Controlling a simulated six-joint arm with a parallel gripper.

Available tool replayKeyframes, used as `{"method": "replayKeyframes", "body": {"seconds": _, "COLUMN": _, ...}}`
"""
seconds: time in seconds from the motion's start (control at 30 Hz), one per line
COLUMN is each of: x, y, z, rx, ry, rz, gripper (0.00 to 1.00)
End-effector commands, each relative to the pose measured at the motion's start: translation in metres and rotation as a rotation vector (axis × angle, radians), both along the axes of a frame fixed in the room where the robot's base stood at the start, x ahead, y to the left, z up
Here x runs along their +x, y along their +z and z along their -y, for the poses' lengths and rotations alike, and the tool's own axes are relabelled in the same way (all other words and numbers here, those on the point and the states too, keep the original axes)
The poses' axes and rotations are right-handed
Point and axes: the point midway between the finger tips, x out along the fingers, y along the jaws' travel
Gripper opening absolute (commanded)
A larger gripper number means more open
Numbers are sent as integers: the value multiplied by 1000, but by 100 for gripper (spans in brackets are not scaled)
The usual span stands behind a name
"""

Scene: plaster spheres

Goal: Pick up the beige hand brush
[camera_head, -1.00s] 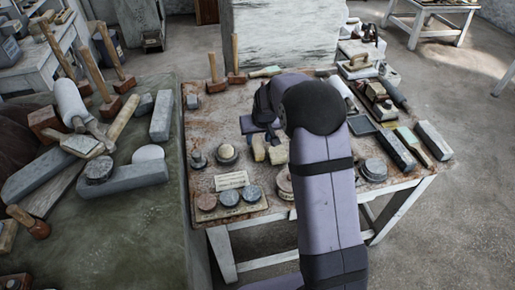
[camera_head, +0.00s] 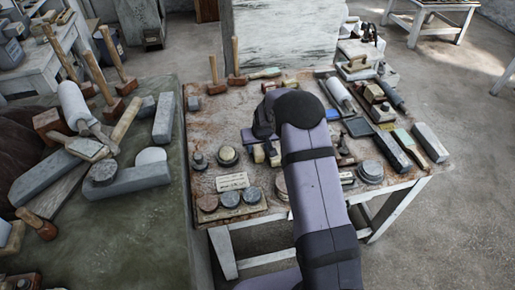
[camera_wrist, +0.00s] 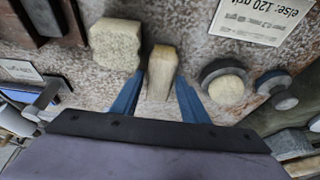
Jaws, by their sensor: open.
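In the wrist view, a beige tapered block (camera_wrist: 162,68), which looks like the beige hand brush, lies on the stained tabletop between my two blue fingers. My gripper (camera_wrist: 158,82) is open, one finger on each side of the block's near part, with a small gap visible on the right. I cannot tell whether the left finger touches it. In the head view, the block (camera_head: 274,157) shows only partly beside my gripper, and my arm covers much of that area.
A paler rough beige block (camera_wrist: 117,45) stands close to the left finger; the head view shows it too (camera_head: 258,154). A round grey pad with a cream knob (camera_wrist: 227,82) lies to the right. A printed card (camera_wrist: 247,18) is beyond. Several tools crowd the table.

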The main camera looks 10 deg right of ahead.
Motion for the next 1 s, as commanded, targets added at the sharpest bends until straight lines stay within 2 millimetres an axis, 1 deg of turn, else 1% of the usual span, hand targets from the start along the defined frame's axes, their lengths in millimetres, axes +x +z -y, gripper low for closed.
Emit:
{"method": "replayKeyframes", "body": {"seconds": 0.13, "x": 2, "y": -5, "z": 0, "rx": 0, "ry": 0, "rz": -1, "gripper": 41}}
{"method": "replayKeyframes", "body": {"seconds": 0.37, "x": 2, "y": -5, "z": 0, "rx": 0, "ry": 0, "rz": 0, "gripper": 41}}
{"method": "replayKeyframes", "body": {"seconds": 0.4, "x": 2, "y": -5, "z": 0, "rx": 0, "ry": 0, "rz": 0, "gripper": 31}}
{"method": "replayKeyframes", "body": {"seconds": 0.47, "x": 2, "y": -5, "z": 0, "rx": 0, "ry": 0, "rz": 0, "gripper": 17}}
{"method": "replayKeyframes", "body": {"seconds": 0.5, "x": 2, "y": -5, "z": 0, "rx": 0, "ry": 0, "rz": 0, "gripper": 7}}
{"method": "replayKeyframes", "body": {"seconds": 0.83, "x": 2, "y": -3, "z": 0, "rx": 0, "ry": 0, "rz": 2, "gripper": 7}}
{"method": "replayKeyframes", "body": {"seconds": 1.0, "x": 3, "y": 8, "z": 0, "rx": 0, "ry": 0, "rz": 4, "gripper": 7}}
